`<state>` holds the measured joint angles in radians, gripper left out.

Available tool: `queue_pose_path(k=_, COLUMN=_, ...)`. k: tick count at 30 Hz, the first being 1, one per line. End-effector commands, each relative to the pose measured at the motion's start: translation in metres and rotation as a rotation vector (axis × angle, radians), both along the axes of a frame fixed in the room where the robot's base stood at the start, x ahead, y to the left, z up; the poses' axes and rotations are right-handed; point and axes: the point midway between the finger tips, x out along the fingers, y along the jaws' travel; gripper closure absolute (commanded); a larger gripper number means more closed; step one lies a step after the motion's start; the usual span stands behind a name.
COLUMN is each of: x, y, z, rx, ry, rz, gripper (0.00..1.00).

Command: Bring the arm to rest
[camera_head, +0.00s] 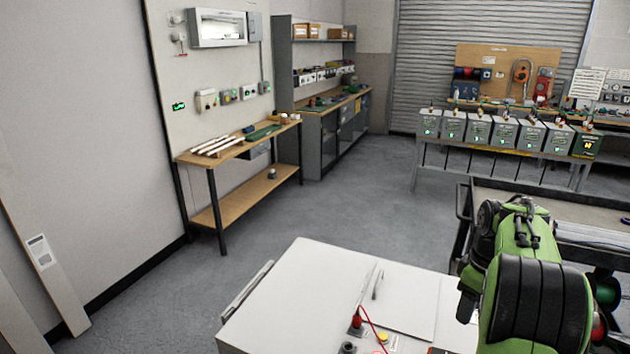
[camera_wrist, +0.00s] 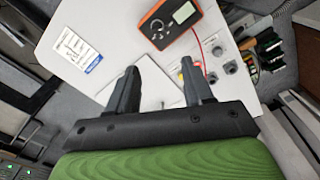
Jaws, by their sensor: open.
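My arm, green and black, shows at the lower right of the head view, folded beside the white-topped surface (camera_head: 310,285). My gripper (camera_wrist: 160,85) shows in the wrist view with its two dark fingers spread apart. It is open and nothing is between the fingers. Its fingers point over the white surface (camera_wrist: 105,30), which carries an orange and black meter (camera_wrist: 170,22) with a red lead. The gripper's fingertips are not clearly visible in the head view.
A wooden workbench (camera_head: 235,150) stands at the left wall. A row of grey boxes (camera_head: 503,132) stands on a bench at the back right. A dark cart (camera_head: 560,205) is behind my arm. Grey floor (camera_head: 340,195) between them is clear.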

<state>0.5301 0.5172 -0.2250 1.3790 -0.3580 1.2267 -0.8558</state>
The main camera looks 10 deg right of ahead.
Motion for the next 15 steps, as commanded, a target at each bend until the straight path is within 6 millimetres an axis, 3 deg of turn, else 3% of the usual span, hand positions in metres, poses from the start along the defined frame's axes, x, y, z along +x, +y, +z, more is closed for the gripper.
queue_pose_path(k=4, x=-0.013, y=0.072, z=0.05, rx=0.002, ry=-0.111, rz=-0.085, gripper=0.49)
queue_pose_path(k=7, x=-0.04, y=0.131, z=0.077, rx=0.02, ry=-0.197, rz=-0.171, gripper=0.49)
queue_pose_path(k=12, x=-0.11, y=0.21, z=0.09, rx=0.06, ry=-0.328, rz=-0.299, gripper=0.49)
queue_pose_path(k=15, x=-0.153, y=0.238, z=0.081, rx=0.085, ry=-0.395, rz=-0.366, gripper=0.49)
